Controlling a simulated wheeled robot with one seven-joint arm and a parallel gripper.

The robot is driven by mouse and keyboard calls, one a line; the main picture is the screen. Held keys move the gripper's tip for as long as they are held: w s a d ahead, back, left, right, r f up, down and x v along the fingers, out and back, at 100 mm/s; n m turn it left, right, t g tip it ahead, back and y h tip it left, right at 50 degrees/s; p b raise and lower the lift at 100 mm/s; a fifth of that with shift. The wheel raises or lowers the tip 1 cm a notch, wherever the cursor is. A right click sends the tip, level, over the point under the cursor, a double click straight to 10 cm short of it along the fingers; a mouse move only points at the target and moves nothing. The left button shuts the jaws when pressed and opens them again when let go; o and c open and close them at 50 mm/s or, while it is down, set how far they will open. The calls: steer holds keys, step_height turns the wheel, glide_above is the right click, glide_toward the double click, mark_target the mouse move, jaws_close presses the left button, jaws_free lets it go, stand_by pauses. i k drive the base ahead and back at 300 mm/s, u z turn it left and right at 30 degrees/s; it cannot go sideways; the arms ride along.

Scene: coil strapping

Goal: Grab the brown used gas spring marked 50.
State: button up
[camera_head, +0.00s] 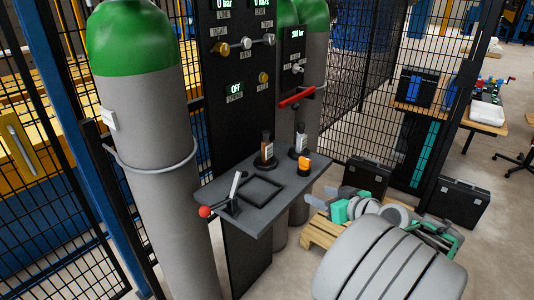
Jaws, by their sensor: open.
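Two small upright cylinders with dark bases and pale labels stand on the grey shelf (228,193). The left one (267,150) looks brownish; the other cylinder (301,139) stands farther back to the right. Their markings are too small to read, so I cannot tell which says 50.
An orange-topped object (304,166) sits on the shelf's right part, and a red-knobbed lever (206,211) at its left end. Tall green-topped gas cylinders (146,130) flank the black gauge panel (232,110). A red handle (297,97) juts out above the shelf. A wooden pallet (320,235) lies below.

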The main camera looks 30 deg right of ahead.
mark_target(266, 162)
steer(key=i, duration=0.85)
steer(key=u, duration=0.05)
